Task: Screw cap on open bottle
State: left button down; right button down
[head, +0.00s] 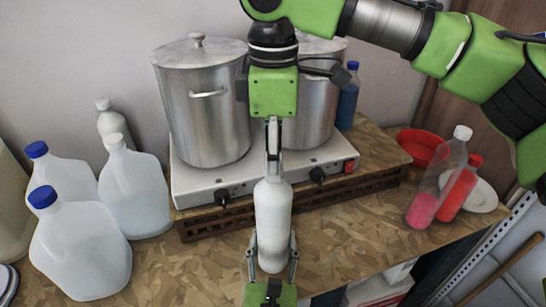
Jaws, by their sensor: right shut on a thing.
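A white bottle (272,217) stands upright near the front edge of the counter. My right gripper (273,158) comes down from above and is shut at the top of this bottle. What it grips is small and mostly hidden between its fingers, so I cannot make out the cap or whether it sits on the neck. My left gripper (271,262) reaches in from the bottom edge, with one finger on each side of the bottle's lower part. I cannot tell whether those fingers press on it.
Two steel pots (203,110) stand on a hot plate (240,187) behind the bottle. Several jugs (82,250) crowd the left. A clear bottle with pink contents (424,208), a red-capped bottle (452,195), a plate (482,196) and a red bowl (420,149) stand at the right.

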jog(key=m, duration=1)
jog(key=c, duration=1.7)
grip_release()
jog(key=shift+w, duration=0.1)
notch_tip(320, 180, up, 12)
jog(key=shift+f, duration=0.1)
pick_arm(q)
jog(key=c, duration=0.9)
grip_release()
